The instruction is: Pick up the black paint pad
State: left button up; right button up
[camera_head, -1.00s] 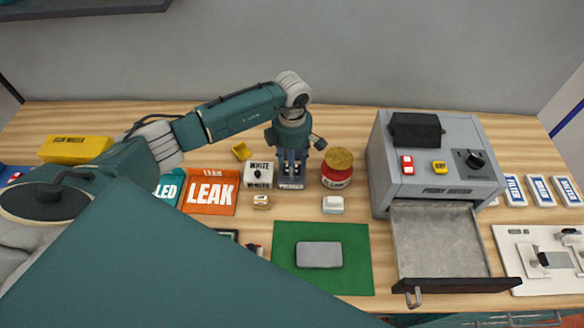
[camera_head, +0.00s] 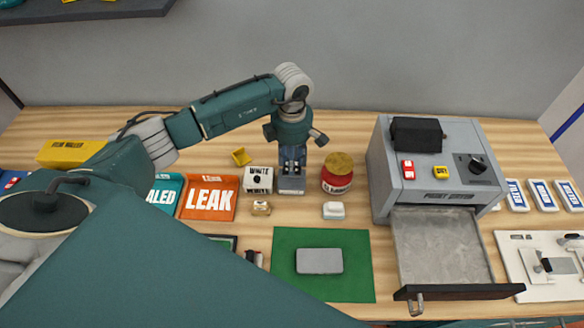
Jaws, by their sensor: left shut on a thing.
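My left gripper (camera_head: 292,160) points down at the back middle of the table, its fingers shut on a small dark grey box, which I take to be the black paint pad (camera_head: 291,186). The fingers cover its upper part, and its label is not readable. It sits close to the right of the white paint pad (camera_head: 258,180). Whether it is clear of the table is hard to tell. My right gripper is not in view.
A red jar with a yellow-brown lid (camera_head: 337,173) stands close to the right. A grey machine (camera_head: 440,185) with an open drawer (camera_head: 440,245) is farther right. An orange LEAK sign (camera_head: 209,197) lies left. A green mat (camera_head: 320,285) holds a grey block (camera_head: 319,261).

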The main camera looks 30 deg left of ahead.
pick_arm(q)
notch_tip(320, 180, up, 17)
jog(key=b, duration=0.4)
jog(key=shift+f, duration=0.1)
jog(key=shift+o, duration=0.9)
jog(key=shift+c, duration=0.6)
